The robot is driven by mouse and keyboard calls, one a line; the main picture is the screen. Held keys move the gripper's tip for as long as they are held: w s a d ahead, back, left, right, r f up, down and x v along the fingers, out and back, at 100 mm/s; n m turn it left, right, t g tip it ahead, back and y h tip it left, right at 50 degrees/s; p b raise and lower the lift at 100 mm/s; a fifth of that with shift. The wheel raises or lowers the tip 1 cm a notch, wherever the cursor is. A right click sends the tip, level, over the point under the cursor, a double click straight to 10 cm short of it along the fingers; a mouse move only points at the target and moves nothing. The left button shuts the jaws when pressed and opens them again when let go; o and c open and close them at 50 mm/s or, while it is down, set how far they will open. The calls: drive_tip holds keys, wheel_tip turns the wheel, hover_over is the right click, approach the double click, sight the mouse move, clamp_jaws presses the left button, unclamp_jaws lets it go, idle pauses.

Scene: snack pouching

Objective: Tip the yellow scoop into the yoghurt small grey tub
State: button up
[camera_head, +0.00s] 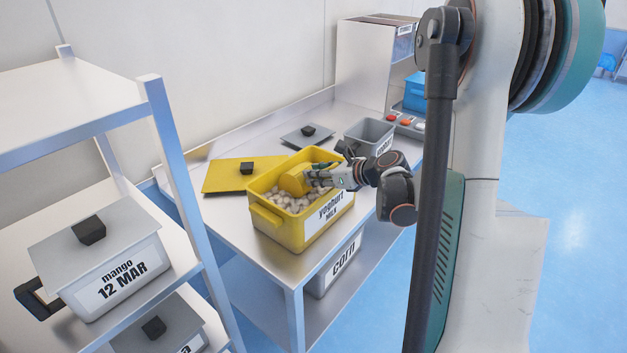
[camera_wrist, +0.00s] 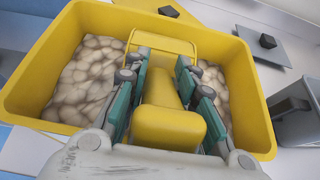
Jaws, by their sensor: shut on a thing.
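My gripper (camera_head: 322,178) is shut on the yellow scoop (camera_head: 295,180), inside the large yellow tub (camera_head: 277,231) labelled yoghurt. In the wrist view, my gripper's fingers (camera_wrist: 164,75) stand on both sides of the scoop's yellow handle (camera_wrist: 168,128). The scoop's far end (camera_wrist: 165,42) points to the tub's far wall, down at the pale rounded pieces that fill the tub. What the scoop holds cannot be told. The small grey tub (camera_head: 366,134) stands open behind and right of the yellow tub; its label is partly hidden by my arm. It also shows in the wrist view (camera_wrist: 298,118).
A yellow lid (camera_head: 228,178) and a grey lid (camera_head: 300,139) lie on the metal table (camera_head: 235,222). A tub labelled corn (camera_head: 335,265) is on the shelf below. A rack at left holds a mango tub (camera_head: 103,270). A blue bin (camera_head: 413,92) stands at the back.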

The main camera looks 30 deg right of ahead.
drive_tip(key=shift+s+d+t+y+b, duration=0.2)
drive_tip(key=shift+s+t+b, duration=0.25)
drive_tip(key=shift+b, duration=0.3)
drive_tip(key=shift+s+d+t+y+b, duration=0.15)
drive_tip(key=shift+s+t+b, duration=0.25)
drive_tip(key=shift+b, duration=0.3)
drive_tip(key=b, duration=0.1)
drive_tip(key=s+t+b, duration=0.1)
drive_tip(key=s+d+t+b, duration=0.1)
drive_tip(key=shift+s+r+y+b, duration=0.25)
drive_tip(key=shift+r+y+b, duration=0.1)
drive_tip(key=shift+r+b, duration=0.05)
drive_tip(key=shift+t, duration=0.85)
drive_tip(key=shift+s+d+r+p, duration=0.1)
drive_tip(key=shift+s+r+p, duration=0.45)
drive_tip(key=shift+r, duration=1)
drive_tip(key=shift+s+d+r+p, duration=0.15)
drive_tip(key=shift+s+r+p, duration=0.15)
drive_tip(key=shift+r+p, duration=0.85)
drive_tip(key=shift+s+d+r+p, duration=0.1)
drive_tip(key=shift+s+r+p, duration=0.3)
drive_tip(key=shift+r, duration=1.5)
